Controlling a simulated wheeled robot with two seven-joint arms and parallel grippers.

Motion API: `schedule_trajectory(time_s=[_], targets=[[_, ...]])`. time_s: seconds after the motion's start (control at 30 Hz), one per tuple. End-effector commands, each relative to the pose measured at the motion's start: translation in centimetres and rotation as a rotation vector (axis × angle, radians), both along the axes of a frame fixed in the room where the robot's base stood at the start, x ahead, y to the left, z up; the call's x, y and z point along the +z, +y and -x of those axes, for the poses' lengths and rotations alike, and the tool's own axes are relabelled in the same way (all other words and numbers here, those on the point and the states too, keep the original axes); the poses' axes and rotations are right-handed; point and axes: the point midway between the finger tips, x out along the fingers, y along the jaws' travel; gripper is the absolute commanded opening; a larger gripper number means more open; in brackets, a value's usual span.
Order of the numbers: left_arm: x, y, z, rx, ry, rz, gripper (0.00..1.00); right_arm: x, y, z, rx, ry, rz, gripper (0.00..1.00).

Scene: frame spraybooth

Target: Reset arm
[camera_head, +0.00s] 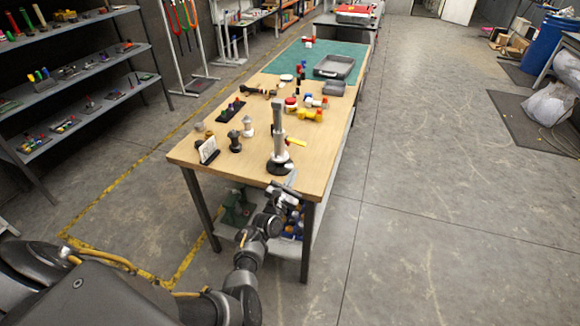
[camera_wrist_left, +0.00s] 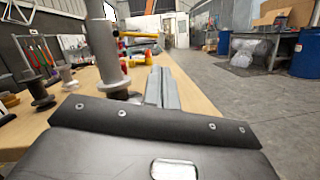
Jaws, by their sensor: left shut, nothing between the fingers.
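My left arm reaches from the bottom of the head view toward the near end of the wooden workbench (camera_head: 250,170). My left gripper (camera_head: 290,180) is at the bench's front edge, just in front of a grey post on a dark round base (camera_head: 279,140). Its fingers are together with nothing between them. In the left wrist view the gripper (camera_wrist_left: 162,88) points along the bench top, and the post (camera_wrist_left: 103,50) stands just left of it. My right gripper is not in view.
Small dark and grey fittings (camera_head: 235,141) stand left of the post. Yellow and red parts (camera_head: 310,114) lie behind it. A grey tray (camera_head: 335,67) sits on a green mat (camera_head: 290,62) farther back. Shelves (camera_head: 90,65) stand at the left; the floor right of the bench is clear.

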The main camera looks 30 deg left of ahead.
Motion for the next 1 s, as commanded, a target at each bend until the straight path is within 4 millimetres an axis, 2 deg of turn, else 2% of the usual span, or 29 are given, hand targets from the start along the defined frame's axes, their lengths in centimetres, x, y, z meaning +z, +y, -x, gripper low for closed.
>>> schedule_trajectory(time_s=[0.2,0.67,0.77,0.83,0.87,0.97,1.0], targets=[[-0.2,0.1,0.6,0.002,0.0,0.001,0.0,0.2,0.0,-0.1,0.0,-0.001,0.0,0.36],[-0.6,0.0,0.7,0.002,0.008,-0.01,0.0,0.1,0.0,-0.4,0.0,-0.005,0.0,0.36],[-2.9,-0.7,1.2,-0.001,0.062,-0.087,0.0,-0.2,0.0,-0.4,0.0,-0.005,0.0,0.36],[-6.2,-1.6,2.1,-0.012,0.134,-0.202,0.0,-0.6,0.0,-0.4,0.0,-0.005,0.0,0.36],[-7.9,-2.1,2.7,-0.021,0.173,-0.265,0.0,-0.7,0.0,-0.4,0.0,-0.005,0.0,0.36],[-14.8,-3.8,5.6,-0.07,0.317,-0.527,0.0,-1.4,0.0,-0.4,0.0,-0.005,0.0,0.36],[-17.7,-4.5,7.1,-0.102,0.373,-0.643,0.0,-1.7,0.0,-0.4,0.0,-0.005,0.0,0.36]])
